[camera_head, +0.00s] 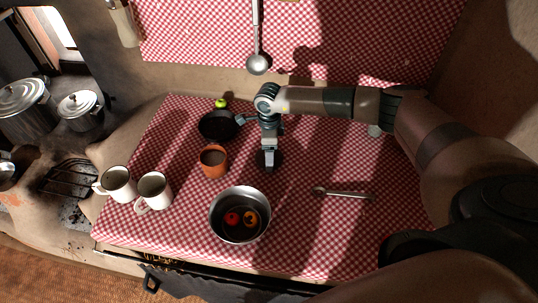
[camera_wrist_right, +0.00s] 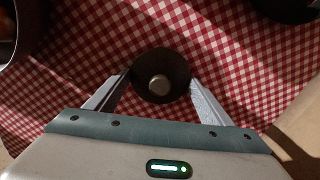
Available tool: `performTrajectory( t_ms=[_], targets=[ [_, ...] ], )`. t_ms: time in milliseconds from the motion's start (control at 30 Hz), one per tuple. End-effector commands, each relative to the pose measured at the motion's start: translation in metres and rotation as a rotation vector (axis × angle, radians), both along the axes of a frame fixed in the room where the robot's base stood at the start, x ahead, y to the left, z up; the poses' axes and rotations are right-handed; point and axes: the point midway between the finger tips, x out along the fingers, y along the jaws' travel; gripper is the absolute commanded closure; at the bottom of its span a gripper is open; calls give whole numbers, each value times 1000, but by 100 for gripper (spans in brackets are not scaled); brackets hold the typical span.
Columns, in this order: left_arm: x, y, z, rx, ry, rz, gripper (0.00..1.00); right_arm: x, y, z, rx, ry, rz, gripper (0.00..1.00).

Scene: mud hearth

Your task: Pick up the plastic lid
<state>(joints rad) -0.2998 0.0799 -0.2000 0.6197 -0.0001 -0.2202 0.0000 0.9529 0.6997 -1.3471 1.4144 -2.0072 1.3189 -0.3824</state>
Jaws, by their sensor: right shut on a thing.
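The plastic lid appears to be the dark, round piece with a paler grey centre (camera_wrist_right: 160,75) in the right wrist view. My right gripper (camera_wrist_right: 159,88) has one finger on each side of it and is shut on it. In the head view the right gripper (camera_head: 269,158) points down over the cloth, with the dark lid (camera_head: 277,161) partly hidden behind its fingers. I cannot tell whether the lid touches the cloth. My left gripper is not in view.
An orange-brown cup (camera_head: 213,172) and a dark pan (camera_head: 204,131) are left of the gripper. A metal bowl (camera_head: 215,222) with fruit stands in front. White mugs (camera_head: 119,186) are farther left. A metal spoon (camera_head: 345,194) lies right. A ladle (camera_head: 258,64) hangs behind.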

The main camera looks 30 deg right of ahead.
Motion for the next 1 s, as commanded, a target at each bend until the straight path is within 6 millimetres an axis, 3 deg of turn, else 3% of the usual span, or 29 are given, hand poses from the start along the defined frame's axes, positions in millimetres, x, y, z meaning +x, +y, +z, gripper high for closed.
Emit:
performTrajectory(
  t_ms=[267, 467, 1000],
  targets=[
    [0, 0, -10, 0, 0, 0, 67, 1, 0, 12, 1, -3, 0, 47],
    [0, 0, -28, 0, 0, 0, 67, 0, -1, 40, 0, -4, 1, 47],
    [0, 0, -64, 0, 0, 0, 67, -75, -56, 93, 0, -2, 1, 47]
  ],
)
